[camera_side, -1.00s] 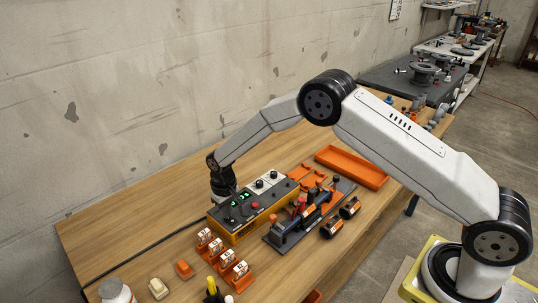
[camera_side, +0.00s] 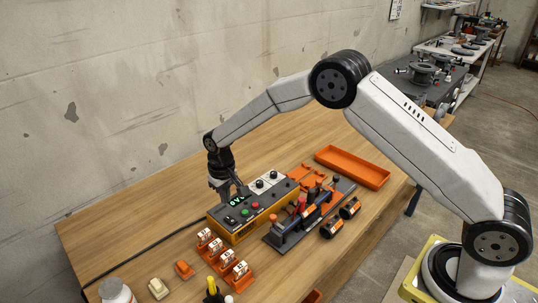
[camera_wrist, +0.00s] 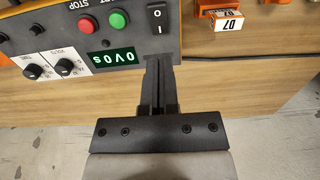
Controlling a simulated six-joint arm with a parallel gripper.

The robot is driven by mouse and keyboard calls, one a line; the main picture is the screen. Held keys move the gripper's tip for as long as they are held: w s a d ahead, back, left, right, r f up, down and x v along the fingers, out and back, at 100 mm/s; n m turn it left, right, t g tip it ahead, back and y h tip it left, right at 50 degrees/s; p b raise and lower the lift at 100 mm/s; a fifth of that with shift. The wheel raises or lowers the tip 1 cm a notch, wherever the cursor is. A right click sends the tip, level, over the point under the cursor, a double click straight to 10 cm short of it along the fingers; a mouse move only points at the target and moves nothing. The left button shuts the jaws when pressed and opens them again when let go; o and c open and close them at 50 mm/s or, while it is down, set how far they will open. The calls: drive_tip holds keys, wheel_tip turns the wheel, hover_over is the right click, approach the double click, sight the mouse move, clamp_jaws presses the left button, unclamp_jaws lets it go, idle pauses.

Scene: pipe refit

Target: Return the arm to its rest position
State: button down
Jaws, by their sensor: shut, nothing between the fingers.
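My gripper (camera_side: 234,196) is above the left end of the orange-sided control box (camera_side: 238,232) in the side view, pointing down, its fingers together and empty. In the wrist view the closed fingers (camera_wrist: 157,66) point toward the black I/O rocker switch (camera_wrist: 157,18). I cannot tell how far they are from the panel. The box's lit display (camera_wrist: 112,57) shows green characters beside them. My arm is bent at the elbow and reaches out over the table.
Around the box on the wooden table (camera_side: 140,205) are a dark fixture (camera_side: 283,236) with orange parts, black cylinders (camera_side: 331,228), an orange tray (camera_side: 352,166) and a row of orange holders (camera_side: 241,274). A dark cable runs left. The table behind the box is clear.

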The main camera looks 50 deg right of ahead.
drive_tip(key=shift+r, duration=0.4)
drive_tip(key=s+d+r+t, duration=0.1)
drive_tip(key=s+d+r, duration=0.2)
drive_tip(key=s, duration=0.5)
drive_tip(key=s+d+r, duration=0.3)
drive_tip(key=s, duration=0.6)
drive_tip(key=s+d+r+t, duration=0.1)
drive_tip(key=s+d+r, duration=0.2)
drive_tip(key=s, duration=0.6)
drive_tip(key=shift+s+t, duration=0.2)
drive_tip(key=shift+t, duration=0.1)
